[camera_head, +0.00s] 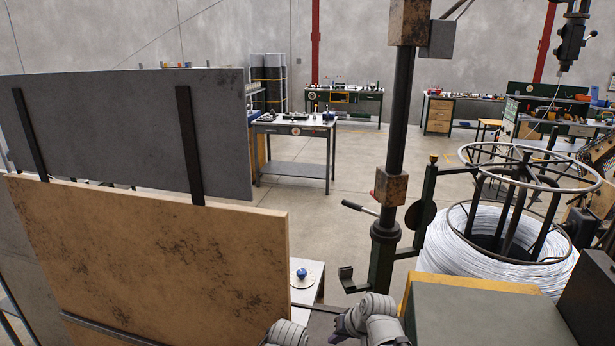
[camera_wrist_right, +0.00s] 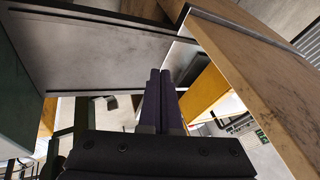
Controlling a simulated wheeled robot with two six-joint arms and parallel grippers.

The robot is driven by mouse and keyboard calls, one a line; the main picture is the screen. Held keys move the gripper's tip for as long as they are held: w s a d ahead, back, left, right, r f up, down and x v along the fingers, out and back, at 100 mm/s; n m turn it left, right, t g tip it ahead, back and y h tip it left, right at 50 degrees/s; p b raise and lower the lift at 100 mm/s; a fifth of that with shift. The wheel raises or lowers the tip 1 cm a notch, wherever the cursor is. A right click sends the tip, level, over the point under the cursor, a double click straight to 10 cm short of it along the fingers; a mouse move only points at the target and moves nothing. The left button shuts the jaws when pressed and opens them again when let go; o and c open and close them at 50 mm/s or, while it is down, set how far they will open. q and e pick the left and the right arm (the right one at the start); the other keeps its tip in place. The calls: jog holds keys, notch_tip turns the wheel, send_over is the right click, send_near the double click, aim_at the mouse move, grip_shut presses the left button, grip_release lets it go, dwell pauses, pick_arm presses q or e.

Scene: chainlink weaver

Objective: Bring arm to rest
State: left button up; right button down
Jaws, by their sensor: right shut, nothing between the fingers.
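My right gripper (camera_head: 338,334) shows at the bottom edge of the head view, with part of my grey arm behind it. Its dark purple fingers point toward the left and are partly cut off by the frame. In the right wrist view the two fingers of my right gripper (camera_wrist_right: 163,84) lie together, with nothing between them. My left gripper is not in view.
A worn tan panel (camera_head: 150,270) and a dark grey panel (camera_head: 110,125) stand at left. A black post (camera_head: 399,120) rises near the middle. A wire coil (camera_head: 450,250) and a yellow-edged dark green block (camera_head: 480,318) are at right. Open floor (camera_head: 345,180) lies beyond.

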jog(key=s+f+n+g+h+b, duration=0.2)
jog(key=s+f, duration=0.2)
jog(key=s, duration=0.4)
jog(key=s+a+f+n+g+h+b, duration=0.1)
jog(key=s+f+n+g+h+b, duration=0.1)
jog(key=s, duration=0.5)
notch_tip(320, 180, down, 2)
jog(key=shift+s+g+h+b, duration=0.4)
jog(key=shift+h+b, duration=0.15)
jog(key=shift+h, duration=0.05)
